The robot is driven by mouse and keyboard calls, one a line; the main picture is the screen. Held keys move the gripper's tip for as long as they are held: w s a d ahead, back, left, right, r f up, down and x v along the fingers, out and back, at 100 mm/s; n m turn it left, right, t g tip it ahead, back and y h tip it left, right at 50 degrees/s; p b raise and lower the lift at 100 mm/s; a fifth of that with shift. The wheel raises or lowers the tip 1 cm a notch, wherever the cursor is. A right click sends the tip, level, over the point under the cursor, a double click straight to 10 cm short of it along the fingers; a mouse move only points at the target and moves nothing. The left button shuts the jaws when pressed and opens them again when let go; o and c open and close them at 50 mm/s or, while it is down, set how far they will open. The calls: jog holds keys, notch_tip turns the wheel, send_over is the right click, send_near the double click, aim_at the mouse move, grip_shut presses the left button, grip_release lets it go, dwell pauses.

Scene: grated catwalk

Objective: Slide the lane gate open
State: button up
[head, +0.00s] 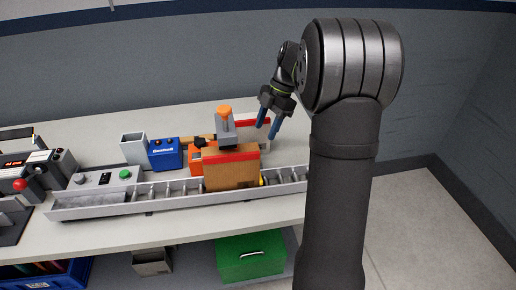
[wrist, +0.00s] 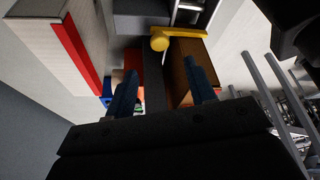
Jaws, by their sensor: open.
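A grey roller lane (head: 165,195) runs along the bench. A brown box-like block (head: 232,172) with a red top edge stands across it. A yellow piece (head: 262,181) shows by the block's right end. In the wrist view it is a yellow bar with a round knob (wrist: 160,40), beside the brown block (wrist: 180,75). I cannot tell for certain which part is the lane gate. My gripper (head: 268,124) is open and empty, with blue fingers pointing down, above and behind the lane. In the wrist view its fingers (wrist: 160,88) are apart, with the knob beyond them, not touched.
A grey upright with an orange knob (head: 225,113) stands behind the block. A blue box (head: 165,154), a grey open bin (head: 134,149) and a panel with a green button (head: 125,174) are to the left. A red strip (wrist: 78,50) lies beside my gripper. A green case (head: 250,262) sits below.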

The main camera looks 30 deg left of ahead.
jog(key=x, duration=0.8)
jog(key=shift+s+f, duration=0.1)
jog(key=shift+f, duration=0.05)
